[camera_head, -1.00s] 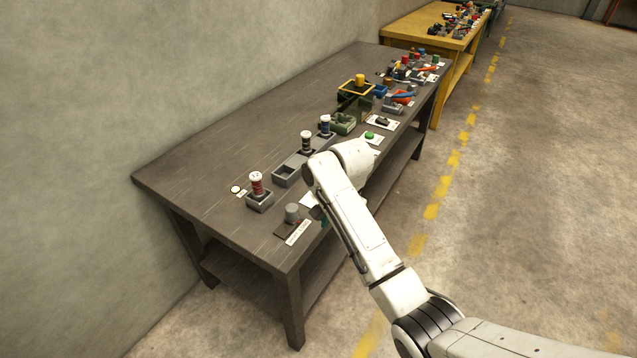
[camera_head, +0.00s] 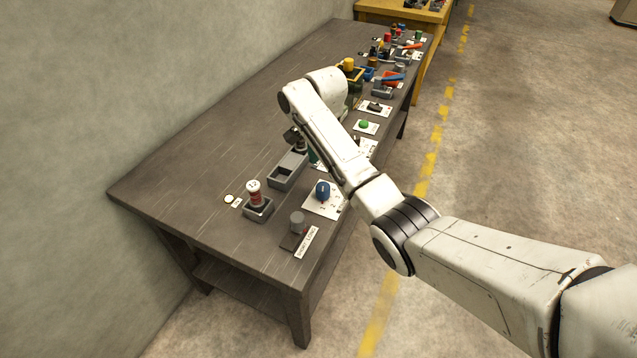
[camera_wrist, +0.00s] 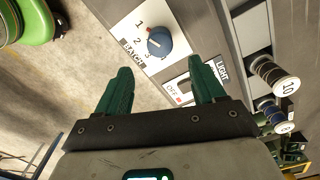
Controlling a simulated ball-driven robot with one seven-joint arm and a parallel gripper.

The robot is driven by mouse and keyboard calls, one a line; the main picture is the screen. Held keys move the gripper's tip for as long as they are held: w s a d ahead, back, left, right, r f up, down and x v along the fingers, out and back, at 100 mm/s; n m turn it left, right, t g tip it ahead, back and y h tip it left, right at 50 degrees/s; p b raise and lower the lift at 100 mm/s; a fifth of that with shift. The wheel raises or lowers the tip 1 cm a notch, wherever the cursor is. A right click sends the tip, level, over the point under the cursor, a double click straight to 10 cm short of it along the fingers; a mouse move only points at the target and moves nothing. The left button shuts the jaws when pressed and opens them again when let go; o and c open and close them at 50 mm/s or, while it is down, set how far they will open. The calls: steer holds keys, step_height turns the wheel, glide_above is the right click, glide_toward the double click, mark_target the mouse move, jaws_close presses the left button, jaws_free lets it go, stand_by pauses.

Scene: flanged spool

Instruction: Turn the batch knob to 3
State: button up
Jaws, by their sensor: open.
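The batch knob (camera_wrist: 158,42) is a round blue knob on a white plate with printed numbers and the word BATCH. In the wrist view it lies ahead of the fingertips, apart from them. A small red mark shows near the 1, but I cannot tell for sure where the knob points. In the head view the batch knob (camera_head: 322,189) stands near the table's front edge. My gripper (camera_wrist: 161,78) has two green fingers spread apart with nothing between them. In the head view my arm mostly hides it, farther along the table than the knob.
A light switch plate (camera_wrist: 180,92) marked OFF sits beside the knob plate, near the right finger. Spools (camera_wrist: 274,76) stand in grey holders to the right. In the head view a red-and-white spool (camera_head: 254,192) and a grey knob (camera_head: 297,222) stand near the knob.

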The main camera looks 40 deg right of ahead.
mark_target(323, 186)
step_height(323, 186, down, 10)
steer(key=shift+r, duration=0.1)
steer(key=shift+c, duration=0.2)
steer(key=c, duration=1)
